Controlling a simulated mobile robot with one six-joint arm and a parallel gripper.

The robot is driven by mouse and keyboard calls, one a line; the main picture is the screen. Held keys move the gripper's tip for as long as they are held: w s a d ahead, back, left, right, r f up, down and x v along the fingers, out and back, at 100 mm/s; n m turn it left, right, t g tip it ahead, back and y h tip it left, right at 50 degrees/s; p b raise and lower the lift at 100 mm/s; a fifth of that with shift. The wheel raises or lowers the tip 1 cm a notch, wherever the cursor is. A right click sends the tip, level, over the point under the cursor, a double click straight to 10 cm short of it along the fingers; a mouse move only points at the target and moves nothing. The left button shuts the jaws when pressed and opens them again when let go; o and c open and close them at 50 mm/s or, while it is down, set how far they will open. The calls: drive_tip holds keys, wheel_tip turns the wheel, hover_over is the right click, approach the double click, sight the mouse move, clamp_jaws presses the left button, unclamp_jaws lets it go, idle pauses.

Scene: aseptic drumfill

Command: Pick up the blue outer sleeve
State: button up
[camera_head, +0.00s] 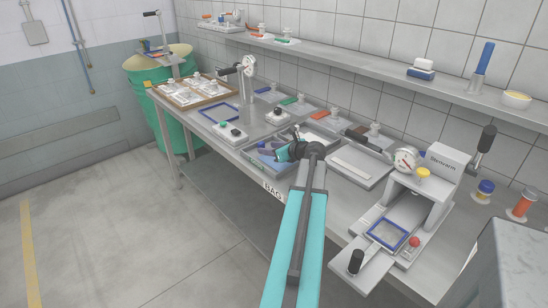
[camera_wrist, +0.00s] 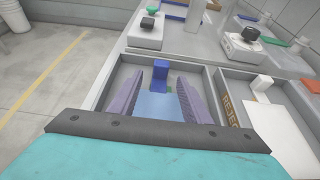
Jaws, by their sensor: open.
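The likely blue outer sleeve (camera_wrist: 160,106) is a flat light-blue piece in a shallow grey tray (camera_wrist: 101,88) in the wrist view. A darker blue upright block (camera_wrist: 160,72) stands at its far end; I cannot tell whether they are joined. My gripper (camera_wrist: 160,92) is open, with its ribbed purple-grey fingers on the left and right of the light-blue piece and nothing gripped. I cannot tell whether the fingers touch it. In the head view my gripper (camera_head: 272,153) is over the tray at the bench's front edge, and my arm partly hides the contents.
Small presses with black knobs (camera_wrist: 243,40) stand behind. A sealing machine with a gauge (camera_head: 425,185) stands at the bench's right. A shelf (camera_head: 380,62) runs above the bench. Floor at left is clear.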

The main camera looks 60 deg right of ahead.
drive_tip(key=shift+x, duration=1.65)
drive_tip(key=shift+r, duration=0.15)
drive_tip(key=shift+c, duration=0.5)
clamp_jaws()
